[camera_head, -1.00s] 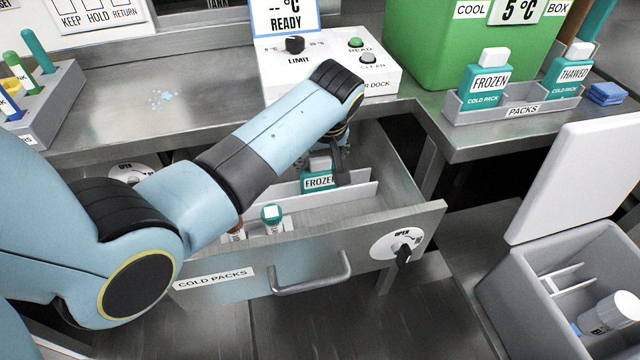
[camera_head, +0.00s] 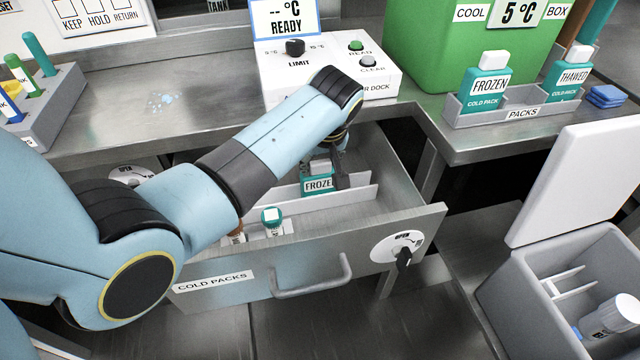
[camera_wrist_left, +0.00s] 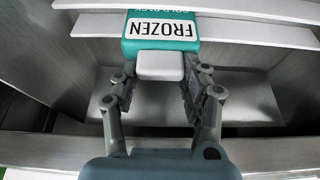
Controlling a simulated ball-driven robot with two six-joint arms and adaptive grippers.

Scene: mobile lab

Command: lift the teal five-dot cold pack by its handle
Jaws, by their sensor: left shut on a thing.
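A teal cold pack (camera_head: 311,188) with a white FROZEN label stands in the open drawer. It also shows in the left wrist view (camera_wrist_left: 160,47), where its white handle (camera_wrist_left: 160,65) points towards me. No dots can be made out on it. My left gripper (camera_wrist_left: 160,75) has a finger on each side of the white handle and is shut on it. In the head view my left gripper (camera_head: 338,164) is at the pack and partly hides it. The pack is still down in the drawer. My right gripper is not in view.
A PACKS rack (camera_head: 523,114) holds FROZEN and THAWED packs on the bench. An open-lidded grey bin (camera_head: 520,290) stands at right.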

